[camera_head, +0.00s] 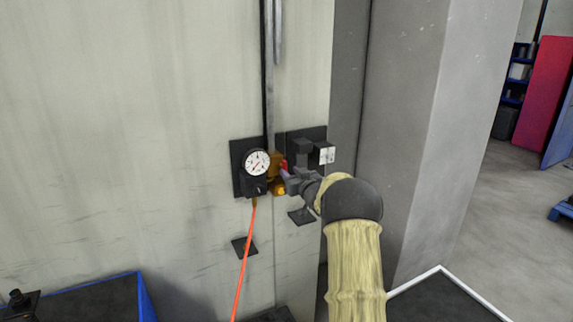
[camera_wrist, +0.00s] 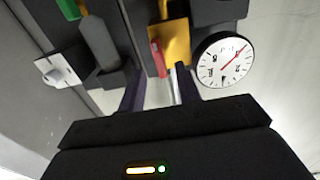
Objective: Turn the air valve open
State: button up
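The air valve has a brass body (camera_head: 277,189) and a small red handle (camera_head: 284,165). It is mounted on the wall beside a round white gauge (camera_head: 257,162). In the wrist view, the brass body (camera_wrist: 176,42) and the red handle (camera_wrist: 157,58) lie just beyond my fingertips. My gripper (camera_head: 288,181) is at the valve, coming from the right. In the wrist view my gripper (camera_wrist: 158,82) has its two fingers apart, with the handle's end in line with the gap. I cannot tell whether a finger touches the handle. My gripper partly hides the valve in the head view.
The gauge (camera_wrist: 222,60) is close to the right finger. A dark box with a white switch plate (camera_head: 327,155) sits right of the valve. An orange hose (camera_head: 245,255) hangs below the gauge. A grey pillar (camera_head: 400,130) stands right of my arm.

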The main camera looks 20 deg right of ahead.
aim_at(286, 168)
jog(key=shift+w+a+p, duration=0.1)
jog(key=shift+w+p, duration=0.6)
jog(key=shift+w, duration=1.2)
jog(key=shift+c, duration=0.2)
grip_shut()
